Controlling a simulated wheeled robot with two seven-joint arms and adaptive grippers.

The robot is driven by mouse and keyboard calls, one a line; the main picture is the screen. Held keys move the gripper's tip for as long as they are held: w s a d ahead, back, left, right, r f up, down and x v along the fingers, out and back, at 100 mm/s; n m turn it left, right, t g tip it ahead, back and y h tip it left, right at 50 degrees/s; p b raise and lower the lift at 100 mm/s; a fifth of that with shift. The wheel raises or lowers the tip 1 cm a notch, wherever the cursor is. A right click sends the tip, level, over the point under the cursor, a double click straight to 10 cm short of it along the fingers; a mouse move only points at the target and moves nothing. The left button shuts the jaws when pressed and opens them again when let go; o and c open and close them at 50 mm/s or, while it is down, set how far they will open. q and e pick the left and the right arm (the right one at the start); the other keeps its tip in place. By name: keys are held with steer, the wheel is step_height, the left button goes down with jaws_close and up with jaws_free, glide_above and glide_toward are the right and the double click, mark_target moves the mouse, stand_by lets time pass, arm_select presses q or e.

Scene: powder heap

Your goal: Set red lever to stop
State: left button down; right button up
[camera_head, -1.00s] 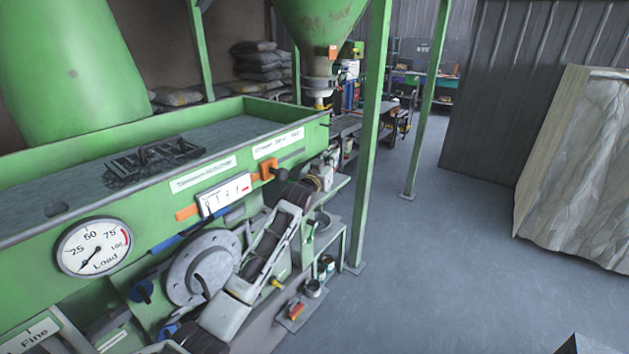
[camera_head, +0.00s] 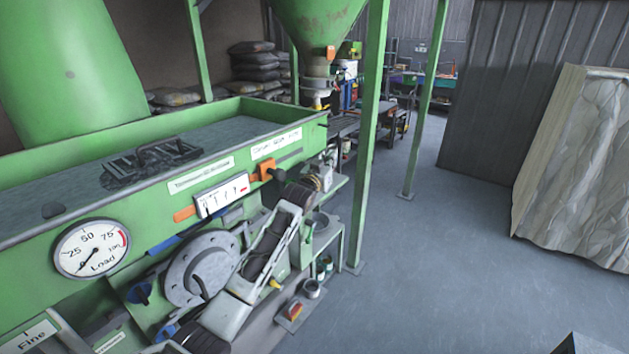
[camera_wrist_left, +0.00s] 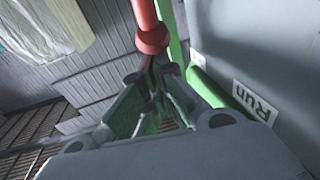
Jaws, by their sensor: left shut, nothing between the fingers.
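In the left wrist view a red lever (camera_wrist_left: 145,14) with a thicker red collar (camera_wrist_left: 152,40) comes down from the top edge. My left gripper (camera_wrist_left: 159,66) is shut and empty, its fingertips just below the collar in the picture. I cannot tell whether they touch the lever. A white label reading "Run" (camera_wrist_left: 255,101) is on the grey surface to the right. No stop label is readable. In the head view I cannot clearly pick out the red lever or the left fingertips. My right gripper is not in view.
The green machine (camera_head: 100,205), with its load gauge (camera_head: 91,249), fills the left of the head view. An orange-handled control (camera_head: 265,171) is on its side. Green posts (camera_head: 368,140) stand beyond it. The grey floor (camera_head: 440,270) at right is open, up to a pale wrapped block (camera_head: 575,170).

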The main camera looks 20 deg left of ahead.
arm_select(q)
steer(key=s+a, duration=0.2)
steer(key=s, duration=0.9)
steer(key=shift+s+f, duration=0.25)
steer(key=shift+f, duration=0.2)
stand_by(0.4)
steer(key=s+a+f+g+y, duration=0.1)
steer(key=s+f+g, duration=0.2)
steer(key=f, duration=1.7)
steer(key=s+a+f+g+y, duration=0.1)
steer(key=s+a+f+g, duration=0.15)
steer(key=f, duration=1.85)
steer(key=s+f+g, duration=0.3)
steer(key=s+f, duration=0.5)
steer(key=f, duration=0.5)
steer(key=s+a+f+g, duration=0.1)
steer(key=s+f+g, duration=0.4)
steer(key=s+f, duration=1.6)
steer(key=s+f+g, duration=0.2)
steer(key=s+f, duration=0.1)
steer(key=s, duration=1.1)
steer(key=s+a+f+g+y, duration=0.1)
steer(key=s+f, duration=0.3)
steer(key=s, duration=1.1)
steer(key=shift+s+m+g, duration=0.25)
steer(key=shift+m+g, duration=0.15)
steer(key=shift+g, duration=0.15)
